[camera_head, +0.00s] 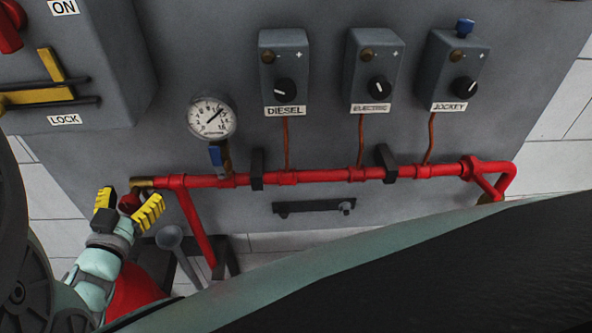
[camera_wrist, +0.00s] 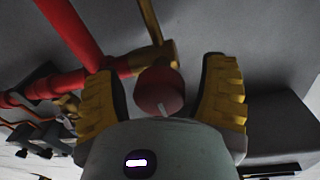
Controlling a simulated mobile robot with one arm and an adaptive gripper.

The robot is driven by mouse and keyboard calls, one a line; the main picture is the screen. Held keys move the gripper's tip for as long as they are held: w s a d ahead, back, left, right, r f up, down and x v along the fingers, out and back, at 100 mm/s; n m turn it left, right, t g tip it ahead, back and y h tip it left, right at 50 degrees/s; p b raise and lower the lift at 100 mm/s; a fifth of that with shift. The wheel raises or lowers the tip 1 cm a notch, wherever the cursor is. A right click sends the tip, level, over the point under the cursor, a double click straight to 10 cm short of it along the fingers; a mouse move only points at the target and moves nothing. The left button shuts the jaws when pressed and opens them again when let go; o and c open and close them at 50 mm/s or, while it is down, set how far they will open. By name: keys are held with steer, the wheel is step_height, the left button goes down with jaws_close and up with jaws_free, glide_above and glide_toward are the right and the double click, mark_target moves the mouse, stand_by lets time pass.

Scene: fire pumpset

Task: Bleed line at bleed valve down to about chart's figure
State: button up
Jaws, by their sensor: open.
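The bleed valve has a round red knob (camera_wrist: 160,92) with a white mark and a brass body (camera_wrist: 152,57). In the head view the red knob (camera_head: 129,203) shows at the left end of the red line (camera_head: 325,175). My gripper (camera_head: 128,208) is open, with its yellow-black fingers on either side of the knob; the wrist view shows the knob between the fingertips (camera_wrist: 168,92). I cannot tell whether a finger touches it. The pressure gauge (camera_head: 211,117) is above the line, its needle pointing up and right; its figures are too small to read. No chart is visible.
Switch boxes labelled DIESEL (camera_head: 285,75), ELECTRIC (camera_head: 372,75) and JOCKEY (camera_head: 455,80) hang on the grey panel. A grey funnel (camera_head: 170,238) is below the valve. A blue-handled valve (camera_head: 216,156) sits under the gauge. A yellow lever (camera_head: 40,96) is at upper left.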

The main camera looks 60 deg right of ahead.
jaws_close()
stand_by(0.7)
